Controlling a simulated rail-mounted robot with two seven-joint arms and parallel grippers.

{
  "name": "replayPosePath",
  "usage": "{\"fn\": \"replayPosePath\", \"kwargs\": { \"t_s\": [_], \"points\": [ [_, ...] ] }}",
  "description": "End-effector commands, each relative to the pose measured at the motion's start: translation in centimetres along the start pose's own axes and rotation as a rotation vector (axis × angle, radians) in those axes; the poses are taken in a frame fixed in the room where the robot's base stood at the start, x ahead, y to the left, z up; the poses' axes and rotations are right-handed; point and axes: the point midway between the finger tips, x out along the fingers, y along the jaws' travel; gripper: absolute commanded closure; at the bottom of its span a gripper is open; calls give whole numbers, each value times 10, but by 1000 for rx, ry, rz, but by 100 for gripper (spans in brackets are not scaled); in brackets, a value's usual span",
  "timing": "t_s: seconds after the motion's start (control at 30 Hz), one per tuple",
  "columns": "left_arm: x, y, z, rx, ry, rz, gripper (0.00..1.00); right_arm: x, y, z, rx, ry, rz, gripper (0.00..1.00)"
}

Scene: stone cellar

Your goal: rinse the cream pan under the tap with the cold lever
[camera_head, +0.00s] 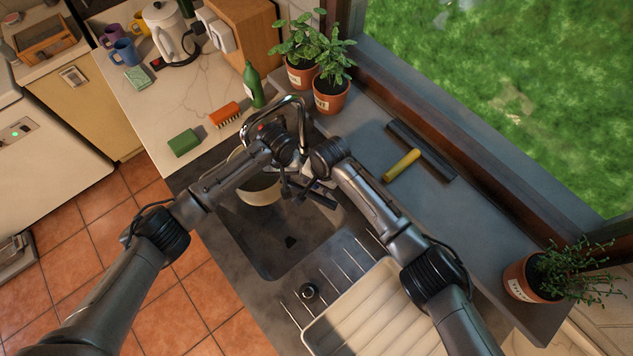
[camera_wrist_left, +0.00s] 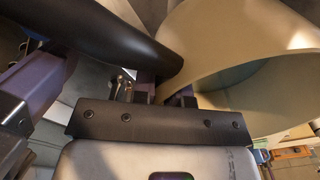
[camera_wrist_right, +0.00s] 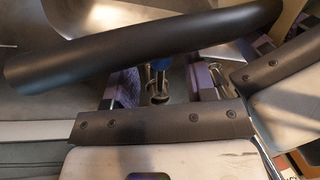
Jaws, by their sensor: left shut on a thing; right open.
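The cream pan (camera_head: 258,190) is over the sink basin (camera_head: 265,240), below the tap (camera_head: 291,103). My right gripper (camera_wrist_right: 163,85) is open. Between its fingers in the right wrist view is a chrome lever with a blue part (camera_wrist_right: 159,69), apparently the cold lever; contact cannot be told. The handle crosses that view. My arms hide much of the tap base, and no running water can be made out.
A green sponge (camera_head: 184,142), an orange brush (camera_head: 225,115) and a green bottle (camera_head: 252,84) stand near the tap. Potted plants (camera_head: 330,95) and a squeegee (camera_head: 420,150) occupy the sill. A ribbed drying tray (camera_head: 365,312) lies beside the basin.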

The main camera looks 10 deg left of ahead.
Motion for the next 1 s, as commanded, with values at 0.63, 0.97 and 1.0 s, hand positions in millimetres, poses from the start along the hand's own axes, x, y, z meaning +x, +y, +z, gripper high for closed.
{"fn": "replayPosePath", "kwargs": {
  "t_s": [0.63,0.97,1.0],
  "points": [
    [-1,0,-1,0,2,1,100,15,0,0,0,1,0,55],
    [-1,0,-1,0,2,1,100,15,0,0,0,1,0,87],
    [-1,0,-1,0,2,1,100,15,0,0,0,1,0,90]
  ]
}}
